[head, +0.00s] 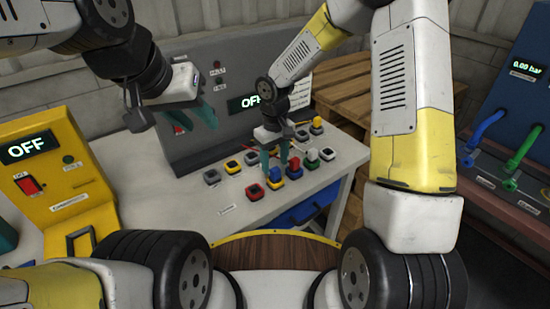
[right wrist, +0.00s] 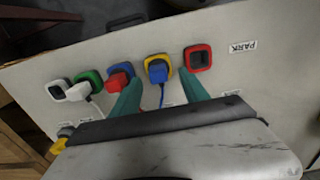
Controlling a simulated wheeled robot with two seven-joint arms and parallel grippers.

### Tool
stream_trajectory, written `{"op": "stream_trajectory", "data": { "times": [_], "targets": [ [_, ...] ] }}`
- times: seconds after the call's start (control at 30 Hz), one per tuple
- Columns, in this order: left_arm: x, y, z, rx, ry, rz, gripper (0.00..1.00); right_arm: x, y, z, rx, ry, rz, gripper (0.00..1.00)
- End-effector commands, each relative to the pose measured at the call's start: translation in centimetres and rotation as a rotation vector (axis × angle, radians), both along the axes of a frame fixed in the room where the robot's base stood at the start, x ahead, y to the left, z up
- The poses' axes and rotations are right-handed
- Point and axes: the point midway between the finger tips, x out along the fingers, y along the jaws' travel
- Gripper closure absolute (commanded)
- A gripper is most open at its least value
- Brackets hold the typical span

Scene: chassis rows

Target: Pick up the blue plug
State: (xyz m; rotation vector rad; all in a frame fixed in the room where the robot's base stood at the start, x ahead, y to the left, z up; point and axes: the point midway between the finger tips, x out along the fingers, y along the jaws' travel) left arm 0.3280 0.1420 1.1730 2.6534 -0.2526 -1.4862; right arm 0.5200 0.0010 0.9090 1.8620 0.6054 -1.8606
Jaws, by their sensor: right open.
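The blue plug (head: 275,174) sits in the yellow-rimmed socket in the front row on the table panel. In the right wrist view the blue plug (right wrist: 158,71) shows its blue cord trailing toward me. My right gripper (head: 275,164) is open above it. In the right wrist view its teal fingers (right wrist: 160,88) stand on either side of the plug with visible gaps, not closed on it. My left gripper (head: 193,119) hangs empty in front of the grey console, its teal fingers apart.
A red plug (right wrist: 120,79) in a blue socket and an empty red socket (right wrist: 198,57) flank the blue plug closely. A white plug (right wrist: 80,90) is in the green socket. More sockets stand behind. A yellow OFF box (head: 50,180) is at left; the table's front left is clear.

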Motion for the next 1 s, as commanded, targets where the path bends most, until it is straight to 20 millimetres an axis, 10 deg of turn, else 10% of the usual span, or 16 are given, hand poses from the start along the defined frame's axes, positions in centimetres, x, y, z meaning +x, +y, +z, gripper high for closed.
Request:
{"op": "stream_trajectory", "data": {
  "times": [0.53,0.8,1.0],
  "targets": [
    [0.0,0.0,0.0,0.000,0.000,0.000,0.64,0.4,-0.1,-3.9,0.000,0.000,-0.001,0.47],
    [0.0,0.0,0.0,0.000,0.000,0.000,0.64,0.4,-0.1,-3.9,0.000,0.000,0.000,1.00],
    [0.0,0.0,0.0,0.000,0.000,0.000,0.64,0.4,-0.1,-3.9,0.000,0.000,0.000,1.00]
  ]
}}
